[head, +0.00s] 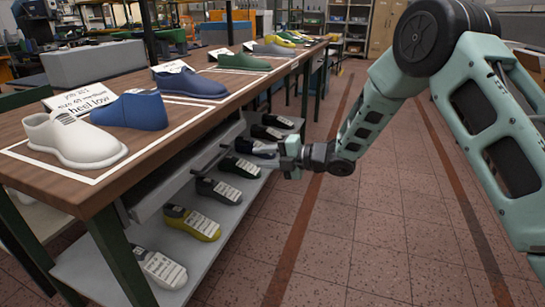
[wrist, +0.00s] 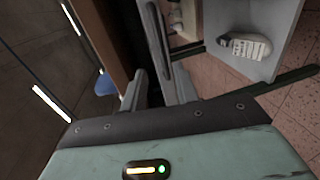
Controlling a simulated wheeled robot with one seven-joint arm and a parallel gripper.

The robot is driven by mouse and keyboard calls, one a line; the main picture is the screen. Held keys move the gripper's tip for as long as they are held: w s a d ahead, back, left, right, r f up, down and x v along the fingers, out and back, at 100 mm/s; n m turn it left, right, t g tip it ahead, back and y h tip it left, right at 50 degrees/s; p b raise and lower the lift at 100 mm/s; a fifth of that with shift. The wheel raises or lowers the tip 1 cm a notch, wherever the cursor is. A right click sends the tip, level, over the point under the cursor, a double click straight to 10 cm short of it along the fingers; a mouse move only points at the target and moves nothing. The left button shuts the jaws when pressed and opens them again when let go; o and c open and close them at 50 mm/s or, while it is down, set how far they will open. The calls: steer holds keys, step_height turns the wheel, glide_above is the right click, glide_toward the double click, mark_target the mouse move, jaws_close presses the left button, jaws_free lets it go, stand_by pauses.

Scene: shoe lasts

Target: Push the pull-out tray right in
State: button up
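The pull-out tray (head: 180,180) is a grey, shallow tray under the near wooden table top, on its aisle side in the head view. A dark bar handle (head: 208,160) stands off its front. My gripper (head: 270,150) is to the right of the handle, with its fingers pointing left towards the table. In the wrist view my gripper (wrist: 158,82) has its two fingers apart with nothing held between them. The handle bar (wrist: 157,45) shows just beyond the gap between the fingertips. I cannot tell whether they touch it. The tray's inside is mostly hidden.
Shoe lasts and cards stand on the wooden table top (head: 135,165), including a white last (head: 75,140) near the front. A lower grey shelf (head: 225,235) holds several dark lasts with labels. The tiled aisle (head: 370,235) to the right is clear.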

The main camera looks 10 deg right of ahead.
steer(key=shift+v, duration=1.3)
steer(key=s+a+r+m+h, duration=0.35)
steer(key=s+m+h, duration=0.45)
steer(key=s+m, duration=0.3)
steer(key=s+d+m+g+h, duration=0.35)
steer(key=s+m, duration=0.25)
steer(key=s, duration=0.9)
steer(key=s+d+m+g+h, duration=0.2)
steer(key=s+m+g, duration=0.25)
steer(key=s, duration=1.05)
step_height(320, 180, up, 20)
steer(key=p, duration=1.9)
steer(key=shift+r+m+p, duration=0.25)
steer(key=shift+m+p, duration=0.05)
steer(key=shift+m, duration=0.15)
steer(key=shift+d+y, duration=0.15)
steer(key=shift+y, duration=0.1)
